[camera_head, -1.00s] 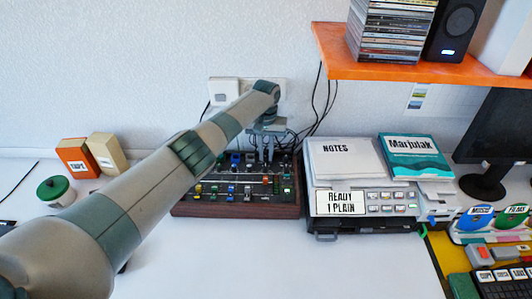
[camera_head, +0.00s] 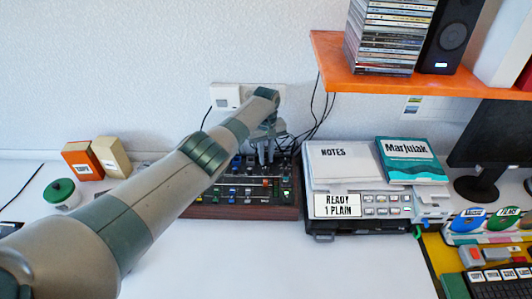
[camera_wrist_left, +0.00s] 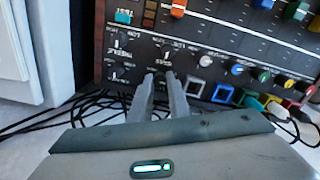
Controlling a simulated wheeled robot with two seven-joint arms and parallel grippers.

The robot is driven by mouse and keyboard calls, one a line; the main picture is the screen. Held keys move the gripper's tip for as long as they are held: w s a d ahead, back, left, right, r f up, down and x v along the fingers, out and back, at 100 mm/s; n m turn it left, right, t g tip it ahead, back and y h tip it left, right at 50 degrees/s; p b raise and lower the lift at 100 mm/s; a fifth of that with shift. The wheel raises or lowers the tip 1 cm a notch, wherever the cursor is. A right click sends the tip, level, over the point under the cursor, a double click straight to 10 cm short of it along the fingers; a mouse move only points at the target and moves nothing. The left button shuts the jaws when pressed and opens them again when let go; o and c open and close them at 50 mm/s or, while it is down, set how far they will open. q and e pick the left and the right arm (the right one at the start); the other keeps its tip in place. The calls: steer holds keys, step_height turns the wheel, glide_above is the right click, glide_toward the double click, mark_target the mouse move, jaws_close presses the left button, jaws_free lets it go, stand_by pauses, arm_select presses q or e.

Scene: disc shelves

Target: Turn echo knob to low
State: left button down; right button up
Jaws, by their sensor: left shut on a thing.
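The mixer (camera_head: 240,212) is a dark panel in a brown wooden case, with coloured knobs, sliders and buttons. My left gripper (camera_head: 265,163) reaches down to its back right part. In the left wrist view, my left gripper (camera_wrist_left: 162,76) is shut on a small dark knob (camera_wrist_left: 160,74) on the mixer panel (camera_wrist_left: 215,55). The fingers cover most of that knob, so its pointer is hidden. The printed labels near it are upside down and too small to read surely. My right gripper is out of view.
Black cables (camera_wrist_left: 85,105) lie behind the mixer. Right of it stands a grey device (camera_head: 365,205) bearing notes (camera_head: 345,165) and a teal book (camera_head: 412,160). An orange shelf (camera_head: 400,82) hangs above right. The white table is clear in front.

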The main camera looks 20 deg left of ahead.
arm_select(q)
steer(key=shift+n+p, duration=0.4)
steer(key=shift+n, duration=0.7)
steer(key=shift+w, duration=0.1)
steer(key=c, duration=1.7)
jaws_free()
steer(key=shift+r, duration=0.1)
steer(key=shift+o, duration=0.2)
steer(key=shift+r, duration=0.1)
